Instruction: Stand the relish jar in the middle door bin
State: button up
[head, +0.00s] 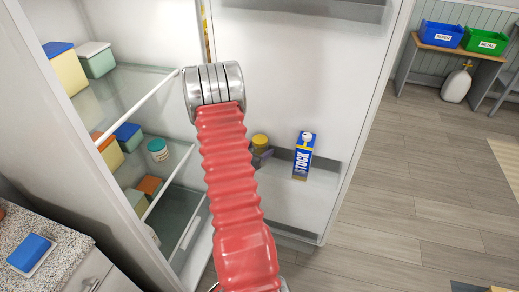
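A jar with a yellow lid (260,141), possibly the relish jar, shows just right of my red arm, at the left part of the middle door bin (325,166). Its label cannot be read, and its lower part is covered by a dark grey piece that may be part of my gripper (262,158). I cannot tell whether the jar rests in the bin or is held. My arm hides the rest of the gripper and the bin's left end. A blue and white STOCK carton (303,157) stands upright in the same bin, to the right of the jar.
The fridge stands open; its glass shelves hold several tubs and a white jar with a teal lid (157,149). Another door bin (295,234) is below. A counter (58,262) with a blue-topped block is at lower left. Wooden floor is clear at right.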

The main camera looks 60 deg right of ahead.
jog(key=shift+o, duration=0.9)
jog(key=shift+r, duration=0.1)
jog(key=shift+a+r, duration=0.1)
jog(key=shift+a, duration=0.1)
jog(key=v, duration=1.1)
jog(key=shift+a, duration=0.3)
